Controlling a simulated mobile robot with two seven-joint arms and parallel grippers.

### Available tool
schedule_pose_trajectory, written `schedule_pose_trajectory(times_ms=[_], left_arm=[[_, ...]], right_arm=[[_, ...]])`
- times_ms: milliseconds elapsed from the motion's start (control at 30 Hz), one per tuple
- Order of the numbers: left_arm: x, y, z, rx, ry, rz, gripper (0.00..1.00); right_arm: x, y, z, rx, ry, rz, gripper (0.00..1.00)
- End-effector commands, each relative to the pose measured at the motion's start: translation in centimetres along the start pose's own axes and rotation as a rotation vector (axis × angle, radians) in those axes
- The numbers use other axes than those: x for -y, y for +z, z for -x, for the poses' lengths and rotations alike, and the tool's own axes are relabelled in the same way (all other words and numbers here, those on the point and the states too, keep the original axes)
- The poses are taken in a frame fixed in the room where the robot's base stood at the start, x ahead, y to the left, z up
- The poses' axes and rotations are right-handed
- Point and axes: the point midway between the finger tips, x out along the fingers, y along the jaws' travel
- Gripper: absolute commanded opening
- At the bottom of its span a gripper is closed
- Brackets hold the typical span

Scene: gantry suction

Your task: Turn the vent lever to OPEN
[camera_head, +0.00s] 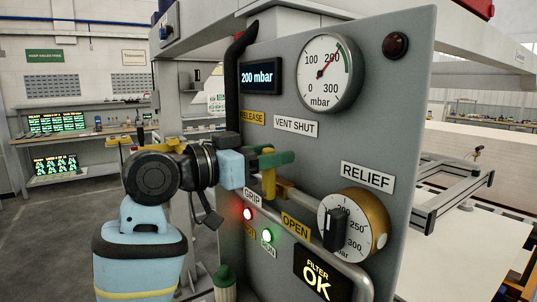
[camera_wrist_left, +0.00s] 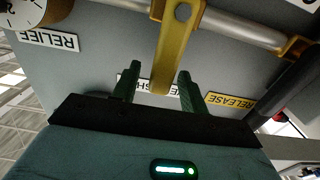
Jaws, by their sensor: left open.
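The vent lever is a yellow bar (camera_head: 268,184) on a grey pipe across the panel. It stands upright, its free end toward the VENT SHUT label (camera_head: 296,126), and the OPEN label (camera_head: 296,225) is lower right. My left gripper (camera_head: 270,160) is at the lever's upper part, with a green finger crossing in front of it. In the left wrist view, which is upside down, the lever (camera_wrist_left: 178,50) reaches between the two green fingers of my open gripper (camera_wrist_left: 157,85), with gaps visible on both sides. My right gripper is not in view.
The panel (camera_head: 385,130) carries a pressure gauge (camera_head: 328,73), a 200 mbar display (camera_head: 261,77), a yellow RELIEF dial (camera_head: 373,210) and a FILTER OK display (camera_head: 318,277). A black hose (camera_head: 233,75) runs along its left edge. Benches stand behind at left.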

Motion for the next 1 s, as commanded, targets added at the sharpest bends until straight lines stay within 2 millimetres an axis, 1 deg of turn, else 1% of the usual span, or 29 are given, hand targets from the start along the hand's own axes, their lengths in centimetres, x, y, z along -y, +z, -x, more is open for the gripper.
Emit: schedule_pose_trajectory(times_ms=[167,200,500,533,833,1000], left_arm=[[0.00,0.01,-0.03,0.000,0.000,0.000,0.44],[-0.01,0.01,-0.02,0.000,0.000,0.000,0.42],[-0.01,0.01,0.00,0.000,0.000,0.000,0.03],[0.00,0.01,0.00,0.000,0.000,0.000,0.00],[-0.05,0.01,0.02,0.000,0.000,-0.009,0.00],[-0.41,0.05,0.04,0.002,0.000,-0.061,0.00]], right_arm=[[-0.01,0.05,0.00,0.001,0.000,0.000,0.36],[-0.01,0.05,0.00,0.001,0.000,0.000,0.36],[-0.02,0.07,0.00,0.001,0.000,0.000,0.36],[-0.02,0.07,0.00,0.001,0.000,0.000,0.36],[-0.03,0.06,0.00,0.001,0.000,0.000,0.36],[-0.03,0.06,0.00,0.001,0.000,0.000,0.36]])
